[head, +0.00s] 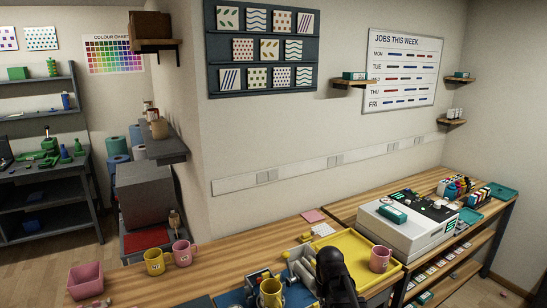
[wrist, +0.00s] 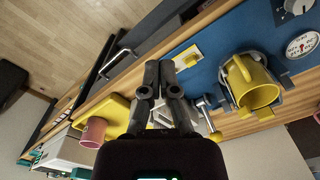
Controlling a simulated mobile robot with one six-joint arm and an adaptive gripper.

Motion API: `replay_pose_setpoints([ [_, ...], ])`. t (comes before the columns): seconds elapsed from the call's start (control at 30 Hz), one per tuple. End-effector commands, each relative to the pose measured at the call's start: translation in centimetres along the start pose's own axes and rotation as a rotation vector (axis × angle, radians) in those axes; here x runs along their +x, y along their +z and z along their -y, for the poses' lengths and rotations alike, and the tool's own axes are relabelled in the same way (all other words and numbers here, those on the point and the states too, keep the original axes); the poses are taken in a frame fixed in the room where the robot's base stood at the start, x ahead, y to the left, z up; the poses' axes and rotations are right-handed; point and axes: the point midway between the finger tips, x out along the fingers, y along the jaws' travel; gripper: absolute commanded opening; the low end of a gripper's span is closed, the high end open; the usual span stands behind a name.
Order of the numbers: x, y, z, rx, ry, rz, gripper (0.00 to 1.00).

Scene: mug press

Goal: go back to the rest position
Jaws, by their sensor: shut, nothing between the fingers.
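My gripper shows in the wrist view (wrist: 159,66), its two dark fingers shut side by side with nothing between them. It is above the bench edge, apart from the mugs. A yellow mug (wrist: 252,82) sits in the mug press (wrist: 285,77) on the right of the wrist view. That mug also shows at the bottom of the head view (head: 270,291), partly cut off. A pink mug (head: 380,260) stands on the yellow tray (head: 354,244), and shows at the left in the wrist view (wrist: 93,132). My dark arm hides part of the tray in the head view.
A yellow mug (head: 155,262) and a pink mug (head: 182,253) stand on the bench at left, near a pink box (head: 86,280). A large white machine (head: 408,225) stands right of the tray. Shelves (head: 158,139) jut from the wall.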

Motion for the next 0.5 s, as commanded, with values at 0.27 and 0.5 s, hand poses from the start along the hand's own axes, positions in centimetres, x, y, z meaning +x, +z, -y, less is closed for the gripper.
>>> replay_pose_setpoints([
  [0.27,0.0,8.0,-2.5,-0.113,0.000,0.000,0.00],
  [0.5,0.0,8.9,-2.8,-0.138,0.000,0.000,0.00],
])
